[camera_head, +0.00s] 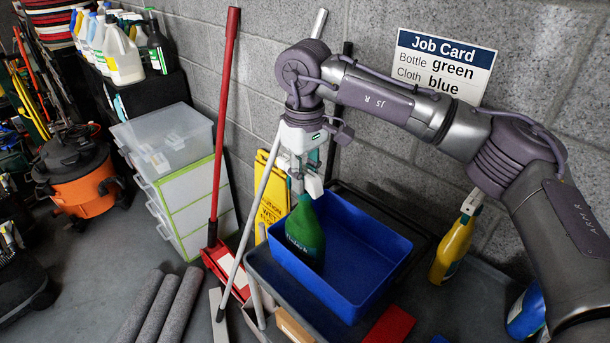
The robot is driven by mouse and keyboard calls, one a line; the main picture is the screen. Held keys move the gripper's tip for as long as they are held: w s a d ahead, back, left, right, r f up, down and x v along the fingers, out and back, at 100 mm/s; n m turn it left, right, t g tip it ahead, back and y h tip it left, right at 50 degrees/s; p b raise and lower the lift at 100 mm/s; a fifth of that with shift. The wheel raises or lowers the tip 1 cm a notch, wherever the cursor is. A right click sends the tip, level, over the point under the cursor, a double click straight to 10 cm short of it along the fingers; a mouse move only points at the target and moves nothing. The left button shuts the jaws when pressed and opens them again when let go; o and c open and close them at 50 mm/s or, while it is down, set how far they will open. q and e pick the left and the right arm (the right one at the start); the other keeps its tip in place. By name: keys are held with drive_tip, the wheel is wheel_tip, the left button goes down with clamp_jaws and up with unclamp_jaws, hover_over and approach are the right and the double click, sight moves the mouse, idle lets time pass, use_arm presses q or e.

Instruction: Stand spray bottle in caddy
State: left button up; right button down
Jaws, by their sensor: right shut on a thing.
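My right gripper (308,188) is shut on the neck of a green spray bottle (306,236). The bottle hangs nearly upright at the left side of the blue caddy (373,272). The rest of the caddy looks empty. A job card (443,62) on the wall reads Bottle green, Cloth blue. My left gripper is not in view.
The caddy sits on a dark cart top (262,262). A yellow bottle (453,250) and a blue bottle (526,311) stand to the right. A red cloth or pad (390,326) lies in front. A red pole (225,110) and a grey pole (255,205) lean at the left.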

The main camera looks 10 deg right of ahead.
drive_tip(key=shift+f, duration=0.5)
drive_tip(key=c, duration=1)
unclamp_jaws()
drive_tip(key=shift+r, duration=0.25)
wheel_tip(320, 180, up, 12)
drive_tip(key=shift+f+b, duration=0.15)
drive_tip(key=shift+b, duration=0.75)
